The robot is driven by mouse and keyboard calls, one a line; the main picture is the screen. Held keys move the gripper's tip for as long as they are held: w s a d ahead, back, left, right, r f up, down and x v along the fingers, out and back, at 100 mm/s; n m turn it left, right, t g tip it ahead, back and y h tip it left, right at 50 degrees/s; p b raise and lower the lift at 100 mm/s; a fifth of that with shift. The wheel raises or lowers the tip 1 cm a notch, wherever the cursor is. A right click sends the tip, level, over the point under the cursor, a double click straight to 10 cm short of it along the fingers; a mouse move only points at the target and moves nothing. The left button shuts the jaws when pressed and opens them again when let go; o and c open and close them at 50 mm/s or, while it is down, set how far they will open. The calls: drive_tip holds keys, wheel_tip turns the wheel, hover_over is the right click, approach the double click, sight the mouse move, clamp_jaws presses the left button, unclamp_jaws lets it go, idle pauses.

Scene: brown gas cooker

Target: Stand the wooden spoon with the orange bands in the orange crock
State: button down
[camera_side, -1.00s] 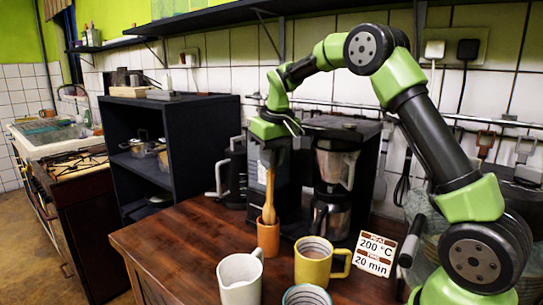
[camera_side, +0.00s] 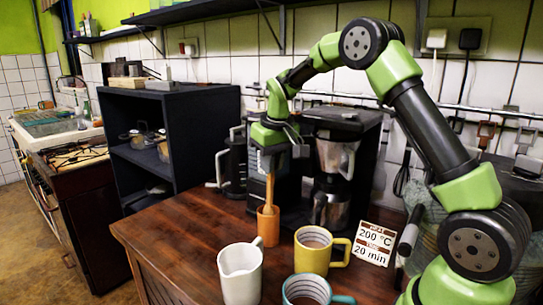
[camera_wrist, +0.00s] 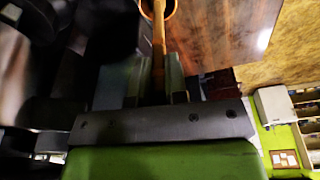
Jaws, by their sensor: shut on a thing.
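The wooden spoon (camera_side: 270,188) is upright, with its lower end inside the mouth of the orange crock (camera_side: 268,228). The crock stands on the brown wooden counter. My gripper (camera_side: 272,151) is above the crock and shut on the upper part of the spoon. In the wrist view the spoon (camera_wrist: 158,45) runs between the fingers of my gripper (camera_wrist: 156,85) toward the crock's rim (camera_wrist: 174,12). I cannot make out the orange bands. The crock hides the spoon's lower end, so I cannot tell whether it touches the bottom.
A white jug (camera_side: 240,278), a yellow mug (camera_side: 303,266) and a teal-rimmed mug (camera_side: 304,292) stand in front of the crock. A coffee maker (camera_side: 338,150) is behind on the right, a dark kettle (camera_side: 236,170) behind on the left. A sign (camera_side: 375,243) stands at right.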

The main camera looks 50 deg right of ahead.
drive_tip(key=shift+s+x, duration=0.2)
drive_tip(key=shift+x, duration=0.75)
drive_tip(key=shift+s+x, duration=0.2)
drive_tip(key=shift+x, duration=0.75)
drive_tip(key=shift+a+f, duration=0.1)
drive_tip(key=shift+a, duration=0.05)
drive_tip(key=c, duration=1.1)
unclamp_jaws()
drive_tip(key=v, duration=1)
